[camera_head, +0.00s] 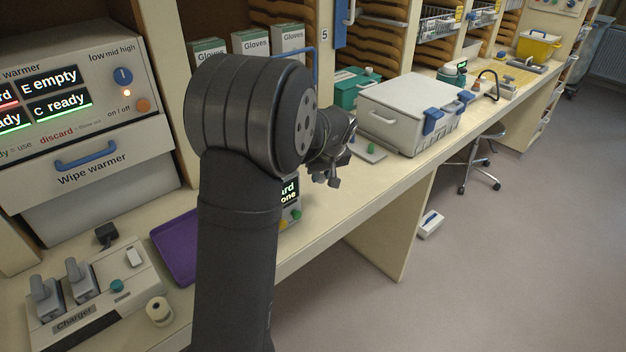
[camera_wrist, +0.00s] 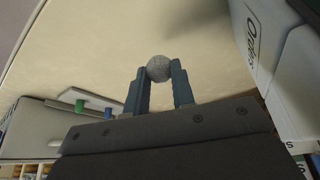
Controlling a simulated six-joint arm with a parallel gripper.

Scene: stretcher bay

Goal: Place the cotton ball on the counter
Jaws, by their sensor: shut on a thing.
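The cotton ball (camera_wrist: 159,68) is a small, round, greyish-white ball in the wrist view. My gripper (camera_wrist: 158,85) is shut on it, with the ball between the two fingertips. The pale cream counter (camera_wrist: 100,45) lies behind the ball in the wrist view. I cannot tell how far the ball is from the counter surface. In the head view the counter (camera_head: 350,190) runs from the near left to the far right. My gripper (camera_head: 333,181) is over it there, partly behind my arm, and the ball cannot be made out.
A grey lidded box (camera_head: 405,115) with blue latches stands right of my gripper. A purple tray (camera_head: 175,250) and a charger (camera_head: 95,295) are at the near left, below the wipe warmer (camera_head: 80,130). Boxes of gloves (camera_head: 250,43) stand behind. The counter's front edge is close.

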